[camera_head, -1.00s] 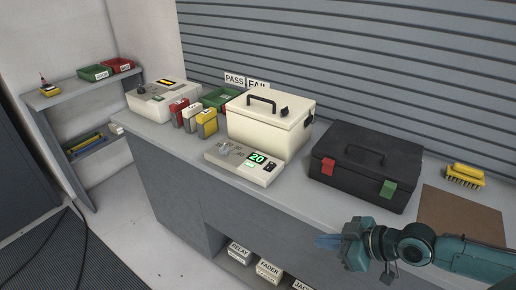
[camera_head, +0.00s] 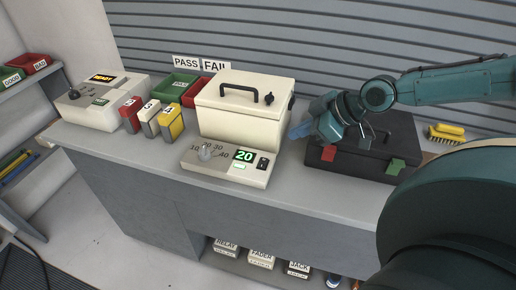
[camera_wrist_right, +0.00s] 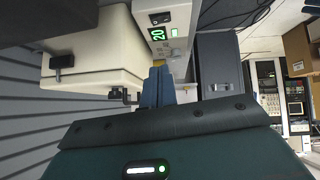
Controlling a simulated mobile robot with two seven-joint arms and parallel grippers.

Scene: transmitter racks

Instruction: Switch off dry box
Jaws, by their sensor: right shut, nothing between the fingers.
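The dry box (camera_head: 245,112) is a cream box with a black handle and its lid down, on the counter. Its control unit (camera_head: 215,169) in front has a knob (camera_head: 205,152), a green display (camera_head: 245,155) reading 20, a small lit green label and a dark rocker switch (camera_head: 263,164). My right gripper (camera_head: 297,131) is shut and empty, right of the dry box, above and behind the control unit. In the right wrist view, its blue fingers (camera_wrist_right: 158,86) point toward the unit; the switch (camera_wrist_right: 160,18) shows apart from them. My left gripper is out of view.
A black case (camera_head: 360,160) with red and green latches stands under my right forearm. Left are numbered red, white and yellow boxes (camera_head: 150,120), a green bin (camera_head: 180,86) and a device (camera_head: 100,103) reading READY. Labelled bins (camera_head: 262,258) sit below. The counter's front strip is clear.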

